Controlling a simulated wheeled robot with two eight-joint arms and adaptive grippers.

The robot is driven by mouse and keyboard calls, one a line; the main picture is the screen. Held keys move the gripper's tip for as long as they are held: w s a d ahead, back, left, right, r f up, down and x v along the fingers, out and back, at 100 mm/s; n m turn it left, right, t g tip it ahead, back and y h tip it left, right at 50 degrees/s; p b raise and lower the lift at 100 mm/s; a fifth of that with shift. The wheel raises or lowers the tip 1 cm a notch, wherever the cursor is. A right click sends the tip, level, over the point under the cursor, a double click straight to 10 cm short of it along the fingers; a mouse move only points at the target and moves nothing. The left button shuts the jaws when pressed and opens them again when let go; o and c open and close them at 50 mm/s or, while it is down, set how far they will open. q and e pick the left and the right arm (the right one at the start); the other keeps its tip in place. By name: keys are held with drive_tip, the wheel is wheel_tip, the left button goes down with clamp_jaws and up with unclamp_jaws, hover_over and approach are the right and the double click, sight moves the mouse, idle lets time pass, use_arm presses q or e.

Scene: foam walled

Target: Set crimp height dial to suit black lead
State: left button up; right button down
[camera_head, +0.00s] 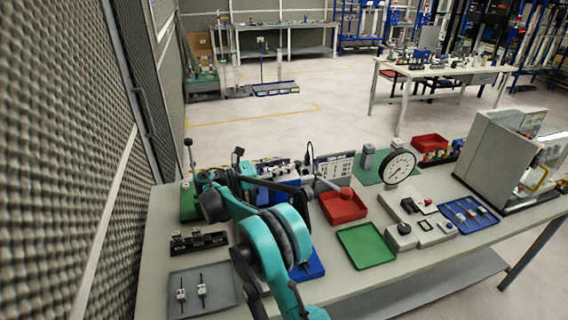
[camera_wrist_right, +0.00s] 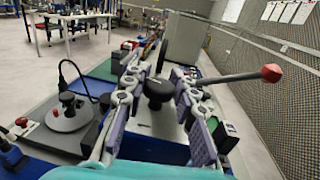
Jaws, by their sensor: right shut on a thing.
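A round black knob (camera_wrist_right: 158,90), the dial, stands in front of a grey upright block. In the right wrist view my right gripper (camera_wrist_right: 157,80) is shut on it, with a purple-padded finger on each side. No dial marks can be read. In the head view my teal right arm covers much of the crimping spot, so the knob is hidden there. A lever with a red ball end (camera_head: 346,191) sticks out to the right; the ball also shows in the wrist view (camera_wrist_right: 271,73). I cannot make out which lead is black. My left gripper is out of view.
A grey tray (camera_head: 222,303) with two small parts lies at the front left. An empty green tray (camera_head: 365,245), a red bin (camera_head: 335,214), a dial gauge (camera_head: 399,167) and a blue tray (camera_head: 478,222) with small parts sit further right. A foam wall flanks the left side.

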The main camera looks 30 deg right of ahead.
sight(284, 164)
drive_tip(key=shift+m+g+y+p, duration=0.5)
drive_tip(key=shift+m+g, duration=0.8)
drive_tip(key=shift+g, duration=0.7)
drive_tip(key=shift+m+g, duration=0.3)
drive_tip(key=shift+g, duration=0.1)
drive_tip(key=c, duration=1.2)
unclamp_jaws()
wheel_tip(284, 164, up, 10)
